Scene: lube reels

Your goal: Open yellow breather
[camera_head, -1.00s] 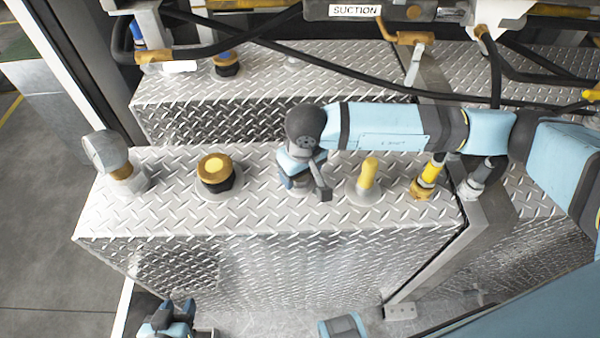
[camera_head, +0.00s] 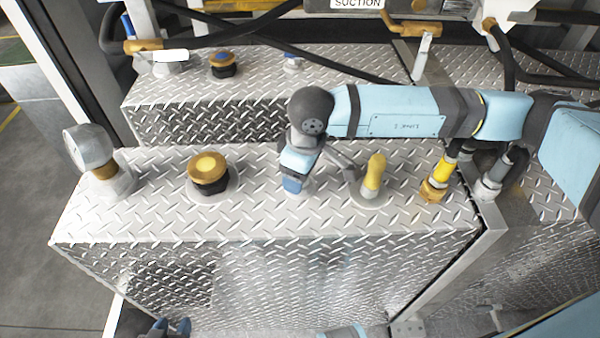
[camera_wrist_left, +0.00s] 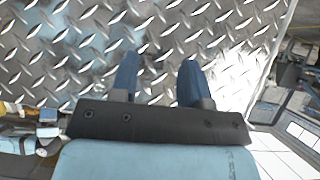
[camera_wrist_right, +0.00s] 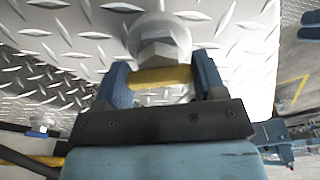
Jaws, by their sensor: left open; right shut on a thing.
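The yellow breather (camera_wrist_right: 160,78) is seen in the right wrist view as a yellow band with a grey hex fitting above it. My right gripper (camera_head: 293,186) is shut on it, one blue finger on each side; in the right wrist view the gripper (camera_wrist_right: 160,82) shows this best.
On the front tank top (camera_head: 130,218) stand a gauge (camera_head: 88,148), a brass-topped cap (camera_head: 208,168), a yellow-topped post (camera_head: 373,175) close right of my right gripper, and yellow fittings (camera_head: 440,178). Black hoses (camera_head: 330,65) cross above the back tank.

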